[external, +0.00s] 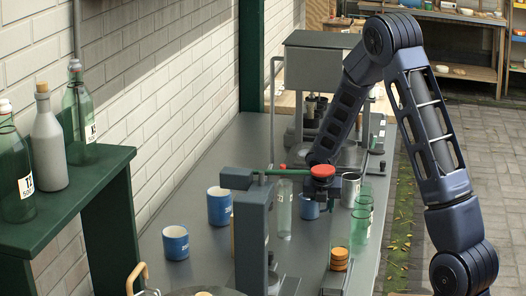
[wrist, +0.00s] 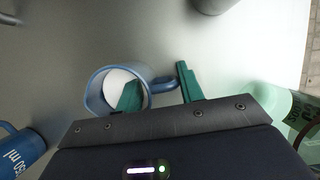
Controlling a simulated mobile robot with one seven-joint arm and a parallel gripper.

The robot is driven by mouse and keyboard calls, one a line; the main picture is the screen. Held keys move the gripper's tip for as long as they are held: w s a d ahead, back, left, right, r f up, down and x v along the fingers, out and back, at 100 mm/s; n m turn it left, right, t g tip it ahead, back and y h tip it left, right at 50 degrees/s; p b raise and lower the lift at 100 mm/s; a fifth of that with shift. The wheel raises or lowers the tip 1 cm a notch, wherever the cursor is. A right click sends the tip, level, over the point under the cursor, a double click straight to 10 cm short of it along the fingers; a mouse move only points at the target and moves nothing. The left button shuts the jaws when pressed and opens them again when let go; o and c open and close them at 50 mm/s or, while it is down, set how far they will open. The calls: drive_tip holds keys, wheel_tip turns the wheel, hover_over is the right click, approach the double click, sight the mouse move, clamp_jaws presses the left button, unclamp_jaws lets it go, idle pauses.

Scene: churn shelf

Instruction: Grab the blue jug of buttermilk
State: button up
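A blue jug (wrist: 98,92) with white contents stands upright on the grey counter in the wrist view, its handle to the right. It also shows in the external view (external: 309,209), partly hidden behind my arm's end and a red-topped part. My gripper (wrist: 158,76) is open, with two green fingers apart. The left finger overlaps the jug's opening and the right finger is just right of its handle, so the near wall and handle lie between them. I cannot tell whether either finger touches the jug.
Two more blue mugs (external: 220,206) (external: 175,242) stand to the left. A clear glass cylinder (external: 284,210), a metal mug (external: 350,189) and green glasses (external: 362,218) are close by. A green-grey stand (external: 250,235) is in front. A green shelf (external: 90,185) holds bottles.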

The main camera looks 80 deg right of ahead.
clamp_jaws()
drive_tip(key=shift+r, duration=0.2)
wheel_tip(320, 180, up, 20)
drive_tip(key=shift+f, duration=0.25)
idle(1.2)
drive_tip(key=shift+r, duration=0.1)
idle(2.8)
